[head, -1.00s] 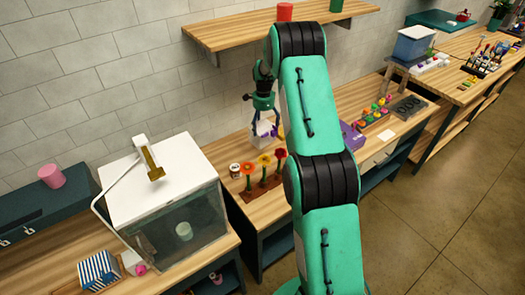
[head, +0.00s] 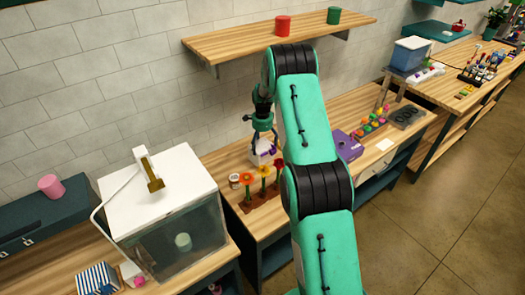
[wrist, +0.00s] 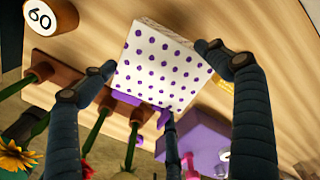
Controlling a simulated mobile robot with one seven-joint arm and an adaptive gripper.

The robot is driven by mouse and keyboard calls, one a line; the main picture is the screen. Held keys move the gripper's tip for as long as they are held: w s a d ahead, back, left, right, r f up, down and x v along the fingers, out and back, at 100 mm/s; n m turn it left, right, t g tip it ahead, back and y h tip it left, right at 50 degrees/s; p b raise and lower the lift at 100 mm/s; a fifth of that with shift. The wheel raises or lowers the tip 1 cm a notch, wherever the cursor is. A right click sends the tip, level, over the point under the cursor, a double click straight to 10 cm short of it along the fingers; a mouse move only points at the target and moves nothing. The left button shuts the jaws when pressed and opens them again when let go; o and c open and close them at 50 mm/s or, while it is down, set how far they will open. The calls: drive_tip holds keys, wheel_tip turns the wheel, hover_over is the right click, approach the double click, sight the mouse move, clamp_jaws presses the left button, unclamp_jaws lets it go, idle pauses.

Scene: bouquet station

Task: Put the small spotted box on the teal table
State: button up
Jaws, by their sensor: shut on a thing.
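A teal tabletop (head: 432,31) stands at the far upper right in the head view, well away from my gripper.
Flowers in a brown holder (head: 262,198) stand close by, with a purple box (head: 346,146) to the right. A wooden shelf (head: 232,41) with red and green cups hangs above. A glass tank (head: 185,245) stands at the left. Open floor (head: 440,215) lies at the right.

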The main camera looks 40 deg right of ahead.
drive_tip(key=shift+f, duration=1.75)
drive_tip(key=o, duration=1.8)
drive_tip(key=shift+c, duration=0.2)
drive_tip(key=shift+f, duration=0.15)
drive_tip(key=shift+f+p, duration=0.1)
drive_tip(key=shift+p, duration=0.2)
drive_tip(key=shift+w+r, duration=0.1)
drive_tip(key=shift+r, duration=0.25)
wheel_tip(320, 180, up, 13)
drive_tip(key=b, duration=0.2)
